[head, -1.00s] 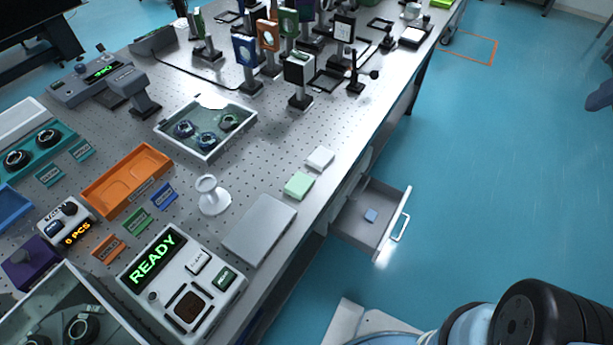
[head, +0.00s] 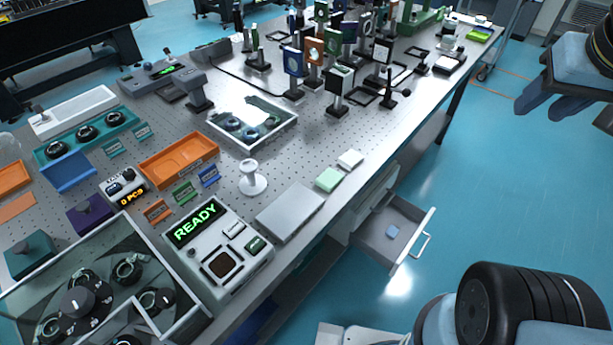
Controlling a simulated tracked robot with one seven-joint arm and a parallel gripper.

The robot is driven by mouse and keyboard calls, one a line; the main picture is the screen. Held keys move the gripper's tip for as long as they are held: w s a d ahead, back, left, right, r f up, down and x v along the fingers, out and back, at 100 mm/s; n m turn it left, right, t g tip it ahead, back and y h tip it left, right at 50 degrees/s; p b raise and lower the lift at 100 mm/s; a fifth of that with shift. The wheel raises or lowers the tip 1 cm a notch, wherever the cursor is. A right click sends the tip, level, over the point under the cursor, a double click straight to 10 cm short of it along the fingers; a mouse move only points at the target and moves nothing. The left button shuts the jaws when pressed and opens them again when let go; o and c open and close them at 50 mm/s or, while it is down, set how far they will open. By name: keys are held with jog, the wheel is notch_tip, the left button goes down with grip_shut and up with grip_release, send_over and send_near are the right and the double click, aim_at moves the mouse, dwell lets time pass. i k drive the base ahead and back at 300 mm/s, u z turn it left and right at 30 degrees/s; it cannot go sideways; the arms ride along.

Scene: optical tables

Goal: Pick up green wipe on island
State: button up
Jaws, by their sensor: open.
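The green wipe (head: 328,179) is a small pale green square lying flat on the perforated table top near its right edge. A white wipe (head: 350,159) lies just behind it, and a flat grey plate (head: 290,212) lies in front of it. My gripper (head: 540,105) shows at the upper right, over the floor, with its dark fingers apart and nothing seen between them. It is well to the right of the green wipe and apart from the table.
A white stand (head: 251,178), a READY device (head: 218,250) and an orange tray (head: 179,160) stand left of the wipe. Optics mounts (head: 340,88) stand farther back.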

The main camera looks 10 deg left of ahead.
aim_at(329, 179)
jog(key=z, duration=0.1)
jog(key=i, duration=0.15)
jog(key=u, duration=2.3)
jog(key=k, duration=1.05)
jog(key=z, duration=0.65)
jog(key=i, duration=1)
